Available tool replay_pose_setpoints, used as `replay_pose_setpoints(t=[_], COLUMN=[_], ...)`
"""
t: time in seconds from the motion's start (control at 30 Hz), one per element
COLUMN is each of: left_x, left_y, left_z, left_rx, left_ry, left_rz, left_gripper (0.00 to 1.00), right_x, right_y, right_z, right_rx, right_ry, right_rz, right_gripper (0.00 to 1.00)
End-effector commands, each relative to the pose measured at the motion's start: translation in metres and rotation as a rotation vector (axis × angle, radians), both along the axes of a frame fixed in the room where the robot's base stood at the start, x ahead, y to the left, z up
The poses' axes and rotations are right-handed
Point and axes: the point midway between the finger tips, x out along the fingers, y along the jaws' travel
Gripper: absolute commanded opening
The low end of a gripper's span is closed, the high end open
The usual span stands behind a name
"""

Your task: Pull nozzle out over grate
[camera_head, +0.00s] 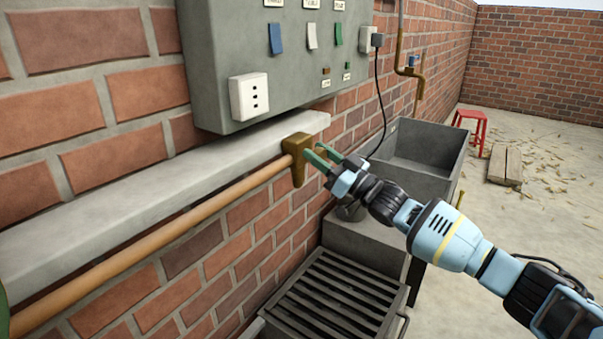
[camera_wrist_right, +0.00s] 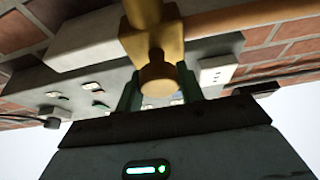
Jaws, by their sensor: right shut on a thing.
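The brass nozzle (camera_head: 297,158) sits at the end of a copper-coloured pipe (camera_head: 170,246) that runs along the brick wall under a grey ledge. My right gripper (camera_head: 322,157), with green fingers, is shut on the nozzle from the right. In the right wrist view the nozzle's round end (camera_wrist_right: 157,80) shows between the fingers, which are partly hidden. The dark slatted grate (camera_head: 325,305) lies lower down, in front of the wall. The nozzle is close to the wall, above and left of the grate. My left gripper is not in view.
A grey control box (camera_head: 215,60) with a white socket hangs above the ledge (camera_head: 110,195). A grey trough (camera_head: 425,150) stands beyond my right wrist, with a black cable hanging near it. A red stool (camera_head: 470,125) and planks (camera_head: 505,165) are on the open floor farther back.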

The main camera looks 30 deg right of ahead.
Motion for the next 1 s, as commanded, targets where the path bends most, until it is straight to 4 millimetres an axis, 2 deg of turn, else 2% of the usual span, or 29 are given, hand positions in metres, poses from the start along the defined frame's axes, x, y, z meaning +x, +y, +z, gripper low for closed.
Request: replay_pose_setpoints(t=[0.1, 0.4, 0.63, 1.0], left_x=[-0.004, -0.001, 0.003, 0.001], left_y=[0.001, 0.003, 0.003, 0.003], left_z=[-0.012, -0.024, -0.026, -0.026], left_rx=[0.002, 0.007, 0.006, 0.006], left_ry=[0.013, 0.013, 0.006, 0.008], left_rz=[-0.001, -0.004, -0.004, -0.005], left_gripper=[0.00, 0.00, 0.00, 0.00], right_x=[0.010, 0.028, 0.034, 0.035], right_y=[-0.025, -0.068, -0.082, -0.085], right_z=[-0.004, -0.002, -0.002, -0.002], right_rx=[-0.004, -0.002, -0.001, -0.002], right_ry=[0.003, 0.003, 0.004, 0.004], right_rz=[-0.004, -0.004, -0.002, 0.000], right_gripper=[0.00, 0.00, 0.00, 0.00])
